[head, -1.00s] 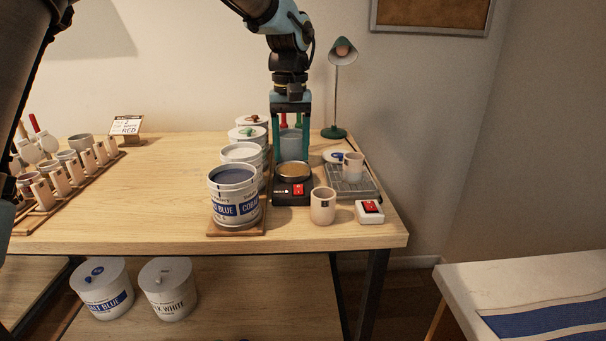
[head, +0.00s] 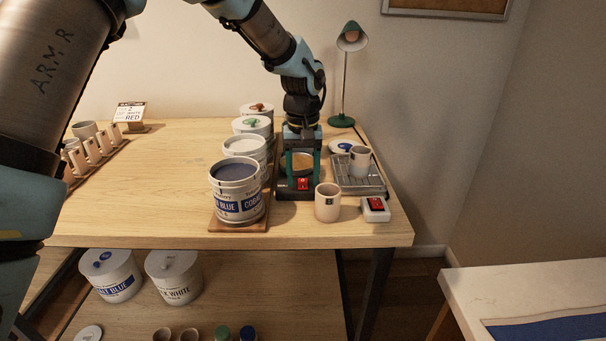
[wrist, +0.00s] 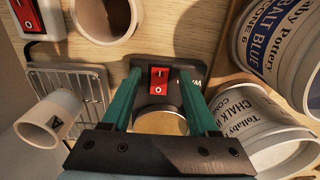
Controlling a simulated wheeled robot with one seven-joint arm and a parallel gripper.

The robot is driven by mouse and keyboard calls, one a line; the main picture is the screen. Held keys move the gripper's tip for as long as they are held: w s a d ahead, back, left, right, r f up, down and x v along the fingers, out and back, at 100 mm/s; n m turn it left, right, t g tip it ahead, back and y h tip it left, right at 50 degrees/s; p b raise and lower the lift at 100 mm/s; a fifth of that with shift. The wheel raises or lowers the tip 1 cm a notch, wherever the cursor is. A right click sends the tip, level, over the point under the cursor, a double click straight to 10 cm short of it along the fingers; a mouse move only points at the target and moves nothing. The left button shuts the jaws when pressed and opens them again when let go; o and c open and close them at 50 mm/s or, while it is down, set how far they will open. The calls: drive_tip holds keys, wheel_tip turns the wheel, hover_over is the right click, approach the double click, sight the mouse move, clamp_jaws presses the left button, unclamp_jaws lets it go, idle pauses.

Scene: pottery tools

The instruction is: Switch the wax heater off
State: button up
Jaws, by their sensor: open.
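The wax heater (head: 284,193) is a black base with a round, tan-filled pan (head: 298,162), near the table's front right. A red rocker switch (head: 303,184) is on its front; in the wrist view the switch (wrist: 158,82) shows I and O marks. I cannot tell which side is pressed. My gripper (head: 303,173) points down over the heater, its green fingers open and empty. In the wrist view the fingers stand on either side of the switch and pan, and the gripper body hides part of the pan.
A beige cup (head: 327,204) stands close in front right of the heater. A white box with another red switch (head: 375,208) is right of it. A wire rack (head: 373,186) bears a cup (head: 360,161). The cobalt blue bucket (head: 237,197) and other tubs crowd the left side.

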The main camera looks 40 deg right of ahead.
drive_tip(key=shift+f, duration=0.3)
clamp_jaws()
idle(0.4)
